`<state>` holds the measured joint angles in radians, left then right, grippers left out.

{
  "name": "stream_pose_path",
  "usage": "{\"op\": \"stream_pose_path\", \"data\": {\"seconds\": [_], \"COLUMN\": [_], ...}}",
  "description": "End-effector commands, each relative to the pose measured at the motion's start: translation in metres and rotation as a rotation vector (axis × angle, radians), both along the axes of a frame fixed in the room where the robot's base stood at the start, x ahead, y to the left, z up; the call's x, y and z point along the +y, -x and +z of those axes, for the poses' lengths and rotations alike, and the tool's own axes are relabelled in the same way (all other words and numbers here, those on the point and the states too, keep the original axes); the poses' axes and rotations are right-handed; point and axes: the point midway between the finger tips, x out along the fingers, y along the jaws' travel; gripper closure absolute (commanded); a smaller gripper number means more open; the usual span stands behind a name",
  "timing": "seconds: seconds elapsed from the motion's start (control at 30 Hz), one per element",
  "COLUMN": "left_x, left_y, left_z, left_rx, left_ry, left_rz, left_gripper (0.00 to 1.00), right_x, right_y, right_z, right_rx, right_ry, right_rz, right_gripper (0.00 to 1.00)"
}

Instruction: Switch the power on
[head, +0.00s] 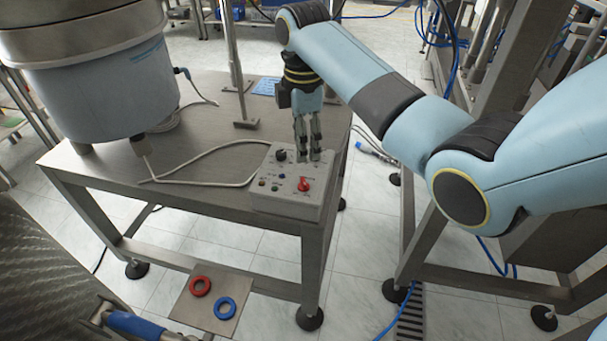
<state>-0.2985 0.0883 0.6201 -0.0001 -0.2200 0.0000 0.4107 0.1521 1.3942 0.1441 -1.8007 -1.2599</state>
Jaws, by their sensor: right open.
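The grey control box (285,204) sits on the right front corner of the metal table. Its top carries a red knob (303,184), a black knob (281,155) and several small buttons or lamps. The knob positions and labels are too small to read. My right gripper (315,158) points down over the back right part of the box, behind the red knob. Its fingers are open with nothing between them. I cannot tell whether the fingertips touch the box. My left gripper is not in view.
A large round feeder bowl (110,90) stands on the metal table (195,165) at the left. A white cable (200,172) runs across the table to the box. A thin post (240,85) stands behind. Below, a plate (215,287) holds a red ring and a blue ring.

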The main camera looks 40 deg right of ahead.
Motion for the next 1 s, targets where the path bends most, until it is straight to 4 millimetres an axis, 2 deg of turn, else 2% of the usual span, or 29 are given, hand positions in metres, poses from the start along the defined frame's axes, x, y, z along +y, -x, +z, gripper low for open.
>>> {"op": "stream_pose_path", "data": {"seconds": [0.3,0.5,0.63,0.9,0.93,1.0], "left_x": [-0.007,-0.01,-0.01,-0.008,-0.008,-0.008], "left_y": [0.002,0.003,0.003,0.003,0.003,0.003], "left_z": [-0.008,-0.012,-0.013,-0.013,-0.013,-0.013], "left_rx": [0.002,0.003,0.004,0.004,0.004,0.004], "left_ry": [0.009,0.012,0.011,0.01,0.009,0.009], "left_rz": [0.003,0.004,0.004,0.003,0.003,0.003], "left_gripper": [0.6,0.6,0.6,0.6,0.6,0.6], "right_x": [0.0,0.0,0.0,0.0,0.0,0.0], "right_y": [0.002,0.001,0.001,0.001,0.001,0.001], "right_z": [-0.063,-0.093,-0.101,-0.102,-0.102,-0.102], "right_rx": [0.005,0.002,0.0,0.0,0.0,0.0], "right_ry": [0.0,0.0,0.001,0.001,0.001,0.001], "right_rz": [-0.001,-0.002,-0.002,-0.002,-0.002,-0.002], "right_gripper": [0.48,0.48,0.48,0.48,0.49,0.59]}}
